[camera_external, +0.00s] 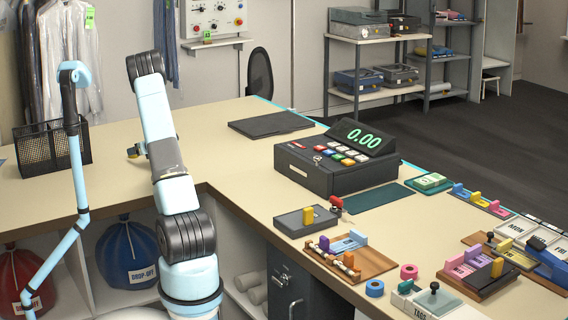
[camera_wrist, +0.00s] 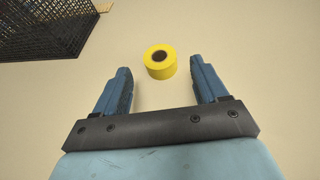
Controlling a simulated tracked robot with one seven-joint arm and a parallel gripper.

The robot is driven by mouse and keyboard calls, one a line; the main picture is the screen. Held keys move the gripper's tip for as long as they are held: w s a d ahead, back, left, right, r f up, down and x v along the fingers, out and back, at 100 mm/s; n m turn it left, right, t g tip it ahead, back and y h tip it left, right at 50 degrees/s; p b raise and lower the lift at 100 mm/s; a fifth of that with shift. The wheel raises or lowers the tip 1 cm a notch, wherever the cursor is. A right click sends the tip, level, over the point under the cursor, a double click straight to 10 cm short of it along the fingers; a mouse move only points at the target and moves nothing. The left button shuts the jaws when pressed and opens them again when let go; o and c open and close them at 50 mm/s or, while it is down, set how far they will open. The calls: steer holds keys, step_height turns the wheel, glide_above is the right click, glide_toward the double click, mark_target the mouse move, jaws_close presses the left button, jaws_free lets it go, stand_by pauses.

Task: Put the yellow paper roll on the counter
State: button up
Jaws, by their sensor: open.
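The yellow paper roll (camera_wrist: 160,62) is a small ring with a dark core hole, seen in the wrist view over the beige counter (camera_wrist: 215,35). My gripper (camera_wrist: 161,78) is open. Its two blue fingers point towards the roll, one to each side, and the roll appears just past the fingertips, with nothing held. I cannot tell the exact height of the fingers above the counter.
A black wire basket (camera_external: 50,148) stands left of my arm; it also shows in the wrist view (camera_wrist: 45,25). A cash register (camera_external: 335,160) and a dark flat mat (camera_external: 271,125) lie to the right. Several small trays and tapes crowd the right counter. The counter around the roll is clear.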

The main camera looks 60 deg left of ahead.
steer(key=v, duration=0.7)
steer(key=shift+d+r, duration=0.15)
steer(key=shift+d, duration=0.05)
steer(key=shift+w, duration=0.15)
